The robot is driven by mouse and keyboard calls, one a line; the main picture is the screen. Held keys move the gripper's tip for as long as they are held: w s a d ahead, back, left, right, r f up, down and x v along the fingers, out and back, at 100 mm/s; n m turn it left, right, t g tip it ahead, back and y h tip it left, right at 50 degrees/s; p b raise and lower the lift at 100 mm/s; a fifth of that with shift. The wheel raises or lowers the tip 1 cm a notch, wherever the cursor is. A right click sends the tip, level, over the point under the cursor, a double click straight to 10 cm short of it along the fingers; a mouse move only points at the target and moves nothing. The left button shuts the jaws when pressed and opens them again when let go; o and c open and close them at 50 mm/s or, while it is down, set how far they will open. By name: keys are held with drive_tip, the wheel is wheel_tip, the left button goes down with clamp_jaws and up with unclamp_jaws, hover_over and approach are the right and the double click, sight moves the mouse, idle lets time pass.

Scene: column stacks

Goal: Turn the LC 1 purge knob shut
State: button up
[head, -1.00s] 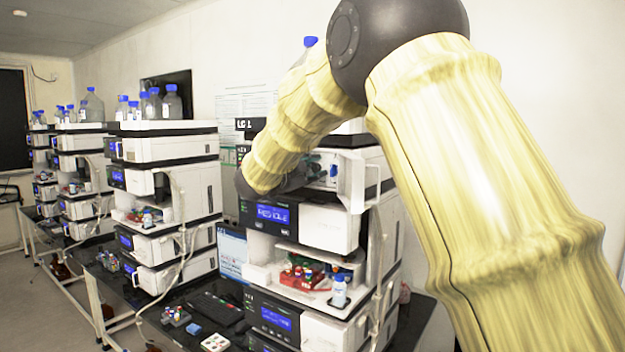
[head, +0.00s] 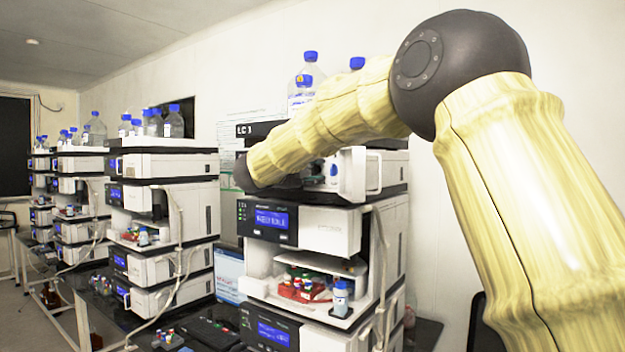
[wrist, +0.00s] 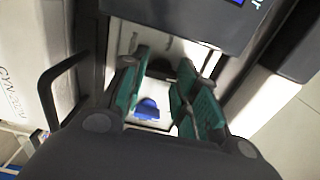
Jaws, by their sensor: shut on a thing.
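The LC 1 stack (head: 320,228) stands right of centre in the head view, its label above my forearm. In the wrist view my gripper (wrist: 163,66) has its green fingers spaced apart at a white panel recess. A dark round knob (wrist: 187,68) sits between the fingertips, and the gripper is shut on it; it appears to be the purge knob. Its turn angle cannot be told. A blue part (wrist: 148,108) lies nearer the camera between the fingers. In the head view my arm hides the fingers; a blue fitting (head: 333,170) shows on the white panel.
A handle bar (wrist: 58,88) stands close left of the gripper in the wrist view. A blue lit display (head: 272,220) is on the module below. Bottles (head: 305,85) stand on top of LC 1. Vials in a red rack (head: 303,288) sit lower. Other stacks (head: 160,200) stand to the left.

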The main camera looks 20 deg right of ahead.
idle(0.4)
drive_tip(key=o, duration=0.7)
drive_tip(key=shift+o, duration=0.2)
drive_tip(key=shift+a, duration=0.1)
drive_tip(key=v, duration=1.1)
drive_tip(key=shift+s+a, duration=0.3)
drive_tip(key=shift+f, duration=0.1)
